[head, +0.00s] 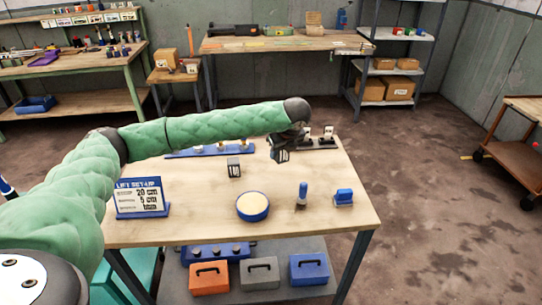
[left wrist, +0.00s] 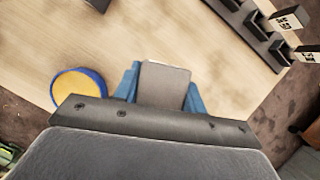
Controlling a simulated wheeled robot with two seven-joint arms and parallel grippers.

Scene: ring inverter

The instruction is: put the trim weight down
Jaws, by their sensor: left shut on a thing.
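My left gripper (head: 284,150) is over the back right part of the workbench (head: 290,225). It is shut on a small dark grey block with white marks (head: 281,157), which I take to be the trim weight. In the left wrist view the block's plain grey face (left wrist: 164,84) sits between the blue fingers. The block appears to be above the wood, but its underside is hidden and I cannot tell whether it touches. A similar dark block with a white mark (head: 234,168) stands on the bench to the left. My right gripper is not in view.
A dark rack (left wrist: 252,27) with labelled blocks is at the back right. A blue-rimmed round pad (head: 252,206), a blue-handled stamp-like tool (head: 301,197), a blue block (head: 344,197) and a set-up sign (head: 139,198) stand in front. A blue holder (head: 182,154) lies behind. Bare wood lies between.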

